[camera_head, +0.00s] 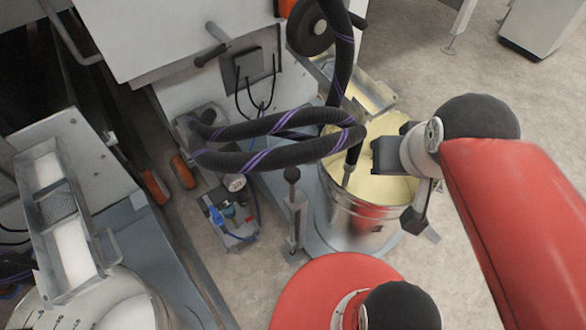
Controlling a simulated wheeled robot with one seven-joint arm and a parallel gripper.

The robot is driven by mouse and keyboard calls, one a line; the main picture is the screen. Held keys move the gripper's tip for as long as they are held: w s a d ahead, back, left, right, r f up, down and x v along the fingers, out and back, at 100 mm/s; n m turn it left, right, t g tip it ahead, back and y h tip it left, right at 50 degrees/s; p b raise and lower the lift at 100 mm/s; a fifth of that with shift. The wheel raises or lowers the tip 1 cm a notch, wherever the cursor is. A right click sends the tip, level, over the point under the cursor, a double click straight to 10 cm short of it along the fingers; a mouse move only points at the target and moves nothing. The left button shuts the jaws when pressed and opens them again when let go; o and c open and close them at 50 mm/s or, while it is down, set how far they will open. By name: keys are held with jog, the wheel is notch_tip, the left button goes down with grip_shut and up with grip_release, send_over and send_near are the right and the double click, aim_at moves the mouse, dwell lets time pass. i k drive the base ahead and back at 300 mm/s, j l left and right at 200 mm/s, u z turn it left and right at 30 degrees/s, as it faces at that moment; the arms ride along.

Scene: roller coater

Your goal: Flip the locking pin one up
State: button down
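I cannot tell for sure which part is locking pin one. Two orange pieces, a left one (156,187) and a right one (183,171), stand side by side at the machine's lower edge. A post with a black ball knob (292,175) stands upright left of the metal bucket (372,222). My gripper (412,220) is at the end of my red arm, over the bucket's right side, apart from the post and well right of the orange pieces. Its fingers are too small and partly hidden to show whether they are open.
Thick black hoses with purple stripes (265,155) loop in front of the machine (190,40) and hang into the bucket of pale yellow liquid (385,187). A small unit with blue fittings (232,215) sits low beside the post. Bare floor (500,90) lies at the upper right.

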aim_at(292, 175)
jog(key=k+u, duration=0.15)
jog(key=u, duration=0.25)
jog(key=k+j+u, duration=0.1)
jog(key=u, duration=0.3)
jog(key=k+j+u, duration=0.15)
jog(key=u, duration=0.2)
